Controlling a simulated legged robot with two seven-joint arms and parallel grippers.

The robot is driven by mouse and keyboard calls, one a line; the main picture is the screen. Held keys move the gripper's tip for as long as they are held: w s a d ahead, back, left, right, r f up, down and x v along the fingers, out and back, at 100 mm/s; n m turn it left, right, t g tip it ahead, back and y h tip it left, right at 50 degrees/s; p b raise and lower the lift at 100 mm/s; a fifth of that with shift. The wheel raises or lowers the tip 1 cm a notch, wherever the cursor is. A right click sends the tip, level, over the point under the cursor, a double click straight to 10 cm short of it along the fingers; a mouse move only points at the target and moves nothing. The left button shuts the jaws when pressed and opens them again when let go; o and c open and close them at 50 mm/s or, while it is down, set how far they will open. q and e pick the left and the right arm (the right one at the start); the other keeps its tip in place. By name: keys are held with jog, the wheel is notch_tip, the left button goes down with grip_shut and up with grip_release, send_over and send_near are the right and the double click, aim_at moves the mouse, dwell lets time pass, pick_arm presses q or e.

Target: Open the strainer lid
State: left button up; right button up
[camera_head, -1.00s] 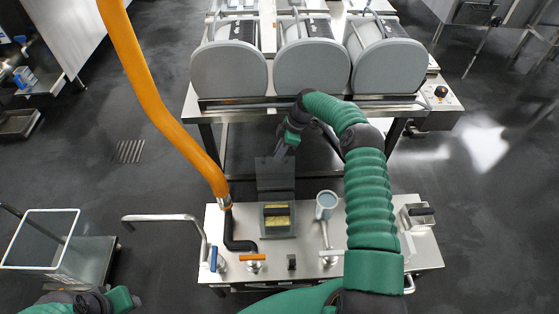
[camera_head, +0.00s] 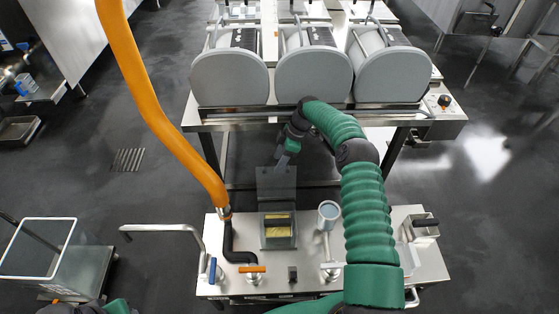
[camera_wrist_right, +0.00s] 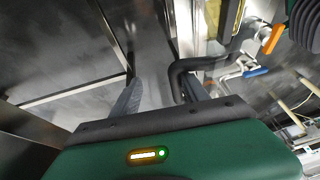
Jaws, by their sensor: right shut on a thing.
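The strainer (camera_head: 278,240) is a small grey box with yellow contents and a dark bar across it, set in the steel bench. Its grey lid (camera_head: 276,184) stands open beyond the far side of the box. My right gripper (camera_head: 281,153) is at the lid's far edge, shut on the lid; the fingers' exact contact is hard to see. The wrist view shows two dark fingers (camera_wrist_right: 160,98) with a grey surface beyond them. Only a dark and green part of my left arm shows at the bottom left; its jaws cannot be made out.
An orange hose (camera_head: 160,115) drops to a black pipe on the bench (camera_head: 430,262). Three grey drums (camera_head: 310,76) sit on the table behind. A clear cart (camera_head: 75,268) stands left.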

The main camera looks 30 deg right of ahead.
jog(key=shift+d+r, duration=0.1)
jog(key=shift+r, duration=0.1)
jog(key=p+v, duration=0.4)
jog(key=v, duration=1.2)
jog(key=shift+r, duration=0.15)
jog(key=shift+s+d, duration=0.1)
jog(key=shift+d, duration=0.05)
